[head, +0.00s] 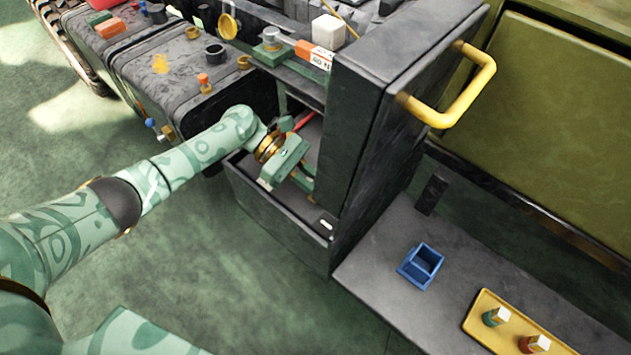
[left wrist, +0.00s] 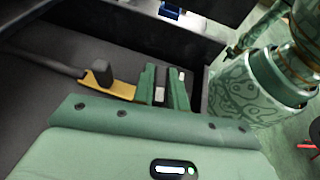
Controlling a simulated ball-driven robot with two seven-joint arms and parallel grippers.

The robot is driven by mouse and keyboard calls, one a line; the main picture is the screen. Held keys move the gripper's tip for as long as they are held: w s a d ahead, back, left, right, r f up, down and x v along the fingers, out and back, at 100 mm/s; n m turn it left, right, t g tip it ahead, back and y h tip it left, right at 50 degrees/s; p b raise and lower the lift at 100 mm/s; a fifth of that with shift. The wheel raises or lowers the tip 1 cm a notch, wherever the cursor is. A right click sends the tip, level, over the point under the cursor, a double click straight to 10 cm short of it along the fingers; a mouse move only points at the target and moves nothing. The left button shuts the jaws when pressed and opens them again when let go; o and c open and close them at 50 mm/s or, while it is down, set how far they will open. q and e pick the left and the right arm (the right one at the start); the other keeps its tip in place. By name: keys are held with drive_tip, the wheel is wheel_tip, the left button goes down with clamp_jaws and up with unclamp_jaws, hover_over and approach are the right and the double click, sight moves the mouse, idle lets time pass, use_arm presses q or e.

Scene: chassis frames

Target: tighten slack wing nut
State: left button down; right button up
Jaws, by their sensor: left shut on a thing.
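My left gripper (head: 282,172) reaches down into the open dark bay (head: 262,200) of the chassis. In the left wrist view, the green fingers of this gripper (left wrist: 166,86) are close together, with something dark in the narrow gap between them. It is mostly hidden, so I cannot tell whether it is the wing nut. A flat yellow piece with an upright dark block (left wrist: 122,88) lies just left of the fingers. I cannot make out a wing nut for certain in either view. My right gripper is not in view.
A tall dark panel with a yellow handle (head: 462,92) stands right of the bay. A grey shelf (head: 385,290) carries a blue bin (head: 421,266) and a yellow tray (head: 474,316). A dark tank with small fittings (head: 170,75) stands left. An orange-and-white box (head: 314,54) lies above the bay.

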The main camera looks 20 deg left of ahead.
use_arm(q)
drive_tip(key=c, duration=1.4)
unclamp_jaws()
drive_tip(key=v, duration=1.6)
drive_tip(key=shift+p, duration=0.3)
drive_tip(key=shift+a+r, duration=0.1)
